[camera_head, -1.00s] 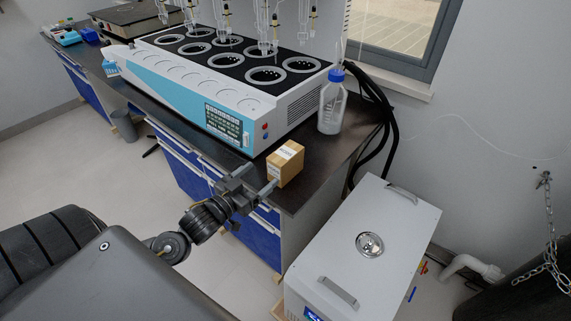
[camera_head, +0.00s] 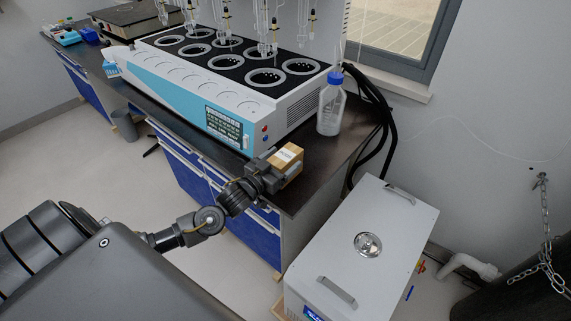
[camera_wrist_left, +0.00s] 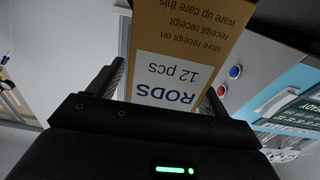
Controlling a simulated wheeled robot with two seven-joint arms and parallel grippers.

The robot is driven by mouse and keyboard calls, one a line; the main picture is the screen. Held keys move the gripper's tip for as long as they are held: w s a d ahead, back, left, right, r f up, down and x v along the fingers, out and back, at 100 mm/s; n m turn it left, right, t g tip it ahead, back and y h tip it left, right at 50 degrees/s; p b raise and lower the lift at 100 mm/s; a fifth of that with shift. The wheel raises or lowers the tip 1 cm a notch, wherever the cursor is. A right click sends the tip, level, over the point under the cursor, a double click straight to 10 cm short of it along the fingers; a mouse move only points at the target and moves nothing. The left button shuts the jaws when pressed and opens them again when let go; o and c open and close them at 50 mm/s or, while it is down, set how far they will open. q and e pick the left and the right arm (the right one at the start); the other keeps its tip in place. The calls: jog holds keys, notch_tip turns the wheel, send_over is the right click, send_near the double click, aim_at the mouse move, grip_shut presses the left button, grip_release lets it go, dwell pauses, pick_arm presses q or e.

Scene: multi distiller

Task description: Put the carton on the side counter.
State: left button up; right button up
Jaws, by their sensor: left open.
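The carton (camera_head: 289,157) is a small brown box with a white label, standing on the dark counter near its front edge, in front of the distiller. My left gripper (camera_head: 277,166) is at the carton, with its fingers on either side of it; the arm hides the carton's lower left part. In the left wrist view, the carton (camera_wrist_left: 190,50) fills the middle, its label reading "RODS 12 pcs", between the open fingers of my left gripper (camera_wrist_left: 162,95). The right gripper is not in view.
The white and blue distiller (camera_head: 215,105) stands close behind the carton. A blue-capped bottle (camera_head: 331,106) stands to the right on the counter (camera_head: 325,160). A white chiller box (camera_head: 365,245) with two handles stands on the right, lower than the counter. Black hoses (camera_head: 384,120) hang behind.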

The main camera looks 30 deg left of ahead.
pick_arm(q)
jog(key=shift+c, duration=0.2)
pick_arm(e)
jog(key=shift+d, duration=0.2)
pick_arm(q)
jog(key=c, duration=1.3)
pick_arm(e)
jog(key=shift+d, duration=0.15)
pick_arm(q)
jog(key=shift+w+r, duration=0.1)
